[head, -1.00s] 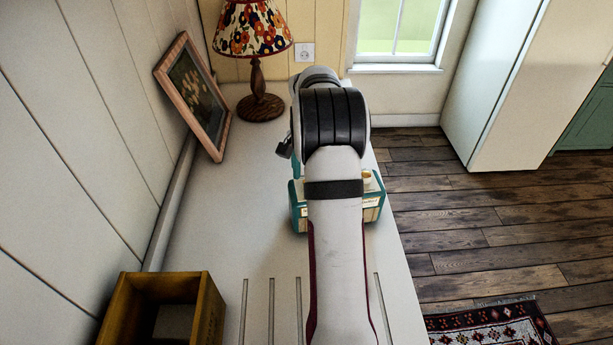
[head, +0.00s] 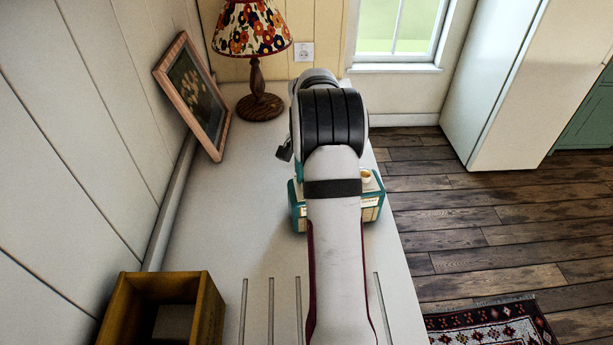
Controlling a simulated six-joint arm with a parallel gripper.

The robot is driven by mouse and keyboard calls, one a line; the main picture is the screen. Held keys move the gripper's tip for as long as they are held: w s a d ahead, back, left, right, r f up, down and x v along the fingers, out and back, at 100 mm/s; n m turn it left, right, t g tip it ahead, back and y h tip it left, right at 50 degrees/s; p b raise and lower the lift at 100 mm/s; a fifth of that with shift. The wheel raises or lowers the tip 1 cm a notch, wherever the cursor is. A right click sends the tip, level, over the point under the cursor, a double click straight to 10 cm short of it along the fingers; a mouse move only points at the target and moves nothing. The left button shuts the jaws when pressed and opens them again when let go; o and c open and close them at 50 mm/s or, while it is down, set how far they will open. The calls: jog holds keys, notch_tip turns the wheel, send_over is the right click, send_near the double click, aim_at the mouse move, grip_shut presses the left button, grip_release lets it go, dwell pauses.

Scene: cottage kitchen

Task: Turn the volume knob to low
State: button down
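A teal and cream box (head: 371,213), which looks like the radio, stands on the white counter, mostly hidden behind my arm. A small pale round part (head: 367,177) shows on its top at the right of my arm. It may be a knob, but I cannot tell, nor can I read any setting. My arm reaches over the box from the front.
On the white counter (head: 240,205), a lamp (head: 258,90) stands at the back and a framed picture (head: 192,97) leans on the left wall. A wooden box (head: 205,310) sits front left. Several thin grooves or strips (head: 271,310) lie nearby. The counter's left middle is clear.

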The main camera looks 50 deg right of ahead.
jog(key=shift+n, duration=0.3)
jog(key=n, duration=0.7)
jog(key=shift+n, duration=0.3)
jog(key=n, duration=0.3)
jog(key=shift+n, duration=2.2)
jog(key=c, duration=0.6)
grip_release()
